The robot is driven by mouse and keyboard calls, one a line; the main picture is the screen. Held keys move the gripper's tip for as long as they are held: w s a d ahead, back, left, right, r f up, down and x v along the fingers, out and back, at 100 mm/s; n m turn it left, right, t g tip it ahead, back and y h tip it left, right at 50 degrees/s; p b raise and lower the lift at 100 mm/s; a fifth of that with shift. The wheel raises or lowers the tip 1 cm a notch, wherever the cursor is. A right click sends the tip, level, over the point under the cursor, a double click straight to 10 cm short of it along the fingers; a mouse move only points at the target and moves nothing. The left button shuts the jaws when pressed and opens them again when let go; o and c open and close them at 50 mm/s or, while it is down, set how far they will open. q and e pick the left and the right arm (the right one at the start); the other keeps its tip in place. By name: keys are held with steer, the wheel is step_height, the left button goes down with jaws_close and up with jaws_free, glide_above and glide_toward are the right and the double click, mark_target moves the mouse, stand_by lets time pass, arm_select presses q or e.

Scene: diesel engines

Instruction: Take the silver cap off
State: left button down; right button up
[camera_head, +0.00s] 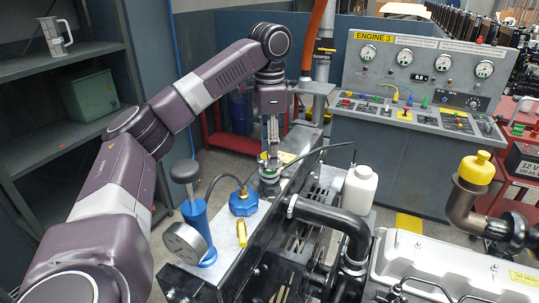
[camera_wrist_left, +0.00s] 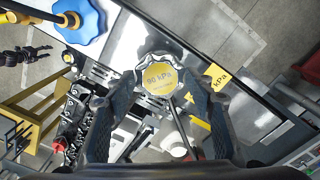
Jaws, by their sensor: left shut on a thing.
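The silver cap (camera_wrist_left: 146,68) has a scalloped rim and a yellow top marked 90 kPa. It sits between the two black fingers of my left gripper (camera_wrist_left: 160,88) in the left wrist view, and the gripper is shut on it. In the head view my left gripper (camera_head: 271,150) points straight down at the far part of the metal bench, over a round fitting (camera_head: 268,176). The fingers partly hide the cap there, and I cannot tell whether it is seated or raised. My right gripper is not in view.
A blue cap (camera_head: 243,203) and a blue hand pump (camera_head: 196,222) with a gauge (camera_head: 185,243) stand nearer on the bench. A white bottle (camera_head: 359,190) and black hose (camera_head: 330,216) lie to the right. The engine control panel (camera_head: 412,112) stands behind.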

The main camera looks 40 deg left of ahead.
arm_select(q)
steer(key=shift+r, duration=1.65)
steer(key=shift+f, duration=0.1)
